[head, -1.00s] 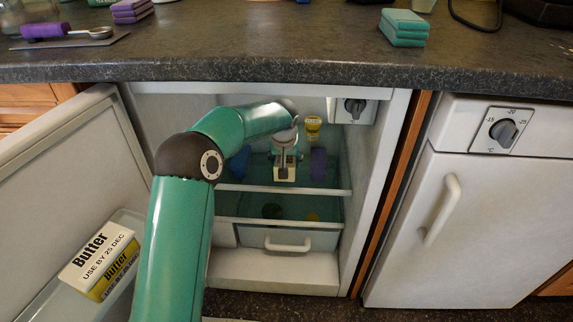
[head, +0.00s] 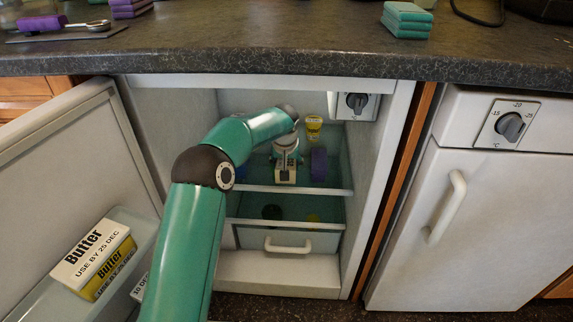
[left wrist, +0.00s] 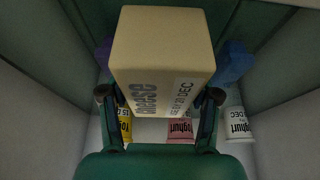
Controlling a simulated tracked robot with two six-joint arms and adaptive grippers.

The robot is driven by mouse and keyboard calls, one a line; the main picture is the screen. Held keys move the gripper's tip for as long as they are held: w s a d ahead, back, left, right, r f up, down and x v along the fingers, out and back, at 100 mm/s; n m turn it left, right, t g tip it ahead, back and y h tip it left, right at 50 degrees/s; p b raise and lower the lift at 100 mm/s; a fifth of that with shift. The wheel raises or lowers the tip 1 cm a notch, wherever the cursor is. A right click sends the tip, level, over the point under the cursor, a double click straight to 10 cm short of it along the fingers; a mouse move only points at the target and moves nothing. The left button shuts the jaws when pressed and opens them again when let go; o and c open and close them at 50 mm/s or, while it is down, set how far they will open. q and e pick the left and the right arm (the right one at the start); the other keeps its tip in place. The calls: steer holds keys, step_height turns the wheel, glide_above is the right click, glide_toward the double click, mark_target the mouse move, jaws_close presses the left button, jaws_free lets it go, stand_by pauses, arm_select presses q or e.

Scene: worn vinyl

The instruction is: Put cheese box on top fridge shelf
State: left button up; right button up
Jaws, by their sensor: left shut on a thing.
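The cheese box (left wrist: 163,48), pale tan with "Cheese" and a date on its front, fills the upper middle of the left wrist view. My left gripper (left wrist: 160,98) is shut on it, one finger at each side. In the head view my left arm reaches into the open fridge, and the left gripper (head: 287,160) is at the upper shelf (head: 300,191), above its front edge. The box is small there and partly covered by the gripper, so I cannot tell whether it touches the shelf. My right gripper is not in view.
Yellow (left wrist: 125,124), pink (left wrist: 180,128) and white (left wrist: 237,123) yoghurt pots show in the wrist view. A purple thing (head: 319,163) stands right of the gripper. The fridge's thermostat (head: 356,104) is at upper right. Butter (head: 92,257) sits in the open door at left.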

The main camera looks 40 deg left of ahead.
arm_select(q)
steer(key=o, duration=1.4)
steer(key=shift+r, duration=0.25)
steer(key=p+v, duration=0.1)
steer(key=v, duration=0.2)
steer(key=shift+s+d, duration=0.1)
steer(key=shift+s, duration=0.1)
steer(key=s+d+p, duration=0.1)
steer(key=s+d, duration=0.5)
steer(key=s, duration=0.4)
steer(key=s+d+f+m+g+h, duration=0.1)
steer(key=s+d+f+h, duration=0.15)
steer(key=d+f, duration=0.35)
steer(key=s+d+f+m+h, duration=0.1)
steer(key=s+d+f, duration=0.35)
steer(key=f, duration=0.25)
steer(key=s+d+f+m+g+h, duration=0.1)
steer(key=s+d+f+h, duration=0.15)
steer(key=d+f, duration=0.4)
steer(key=shift+m+g, duration=0.6)
steer(key=s+d+f, duration=0.2)
steer(key=s, duration=0.2)
steer(key=s+d+f, duration=0.2)
steer(key=s, duration=0.3)
steer(key=s+d+f, duration=0.2)
steer(key=s+f, duration=0.1)
steer(key=s, duration=0.2)
steer(key=shift+d, duration=0.3)
